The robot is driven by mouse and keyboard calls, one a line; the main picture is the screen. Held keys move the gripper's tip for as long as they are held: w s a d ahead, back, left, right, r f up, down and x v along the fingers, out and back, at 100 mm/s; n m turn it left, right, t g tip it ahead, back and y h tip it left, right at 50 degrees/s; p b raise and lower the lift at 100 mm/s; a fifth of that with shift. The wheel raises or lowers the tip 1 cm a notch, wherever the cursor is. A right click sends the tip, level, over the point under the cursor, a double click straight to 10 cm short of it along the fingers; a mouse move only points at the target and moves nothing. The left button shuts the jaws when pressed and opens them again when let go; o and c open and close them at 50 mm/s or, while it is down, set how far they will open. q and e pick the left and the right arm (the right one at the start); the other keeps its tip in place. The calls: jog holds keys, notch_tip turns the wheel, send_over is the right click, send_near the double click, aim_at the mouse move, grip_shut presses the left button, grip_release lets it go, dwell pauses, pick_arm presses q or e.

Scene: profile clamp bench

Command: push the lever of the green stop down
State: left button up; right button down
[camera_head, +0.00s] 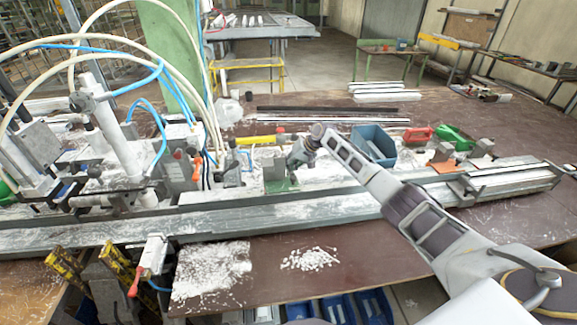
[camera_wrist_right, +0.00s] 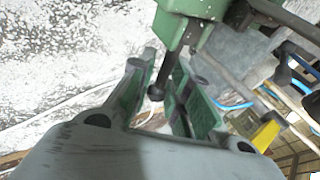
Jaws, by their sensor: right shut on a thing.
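The green stop (camera_head: 280,185) stands on the bench by the long metal rail, left of the end of my right arm. In the right wrist view its green body (camera_wrist_right: 184,22) is at the top. Its dark lever (camera_wrist_right: 168,67) with a round knob reaches down from there between the green finger pads. My right gripper (camera_head: 302,152) is at the stop and shut on the lever; it also shows in the right wrist view (camera_wrist_right: 166,88). In the head view the gripper hides the lever. My left gripper is not in view.
A blue bin (camera_head: 373,143) stands just right of the gripper. The long metal rail (camera_head: 300,208) runs in front of the stop. A yellow-handled tool (camera_head: 255,140) lies behind it. Clamps and hoses crowd the left. White chips (camera_head: 310,259) lie on the front board.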

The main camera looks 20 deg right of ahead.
jog(key=shift+f+g, duration=0.15)
jog(key=shift+g, duration=0.15)
dwell(0.4)
jog(key=c, duration=1.5)
grip_release()
jog(key=shift+c, duration=0.2)
jog(key=v, duration=1.1)
jog(key=shift+d+r, duration=0.25)
jog(key=shift+d, duration=0.05)
jog(key=shift+s, duration=0.1)
jog(key=shift+s, duration=0.1)
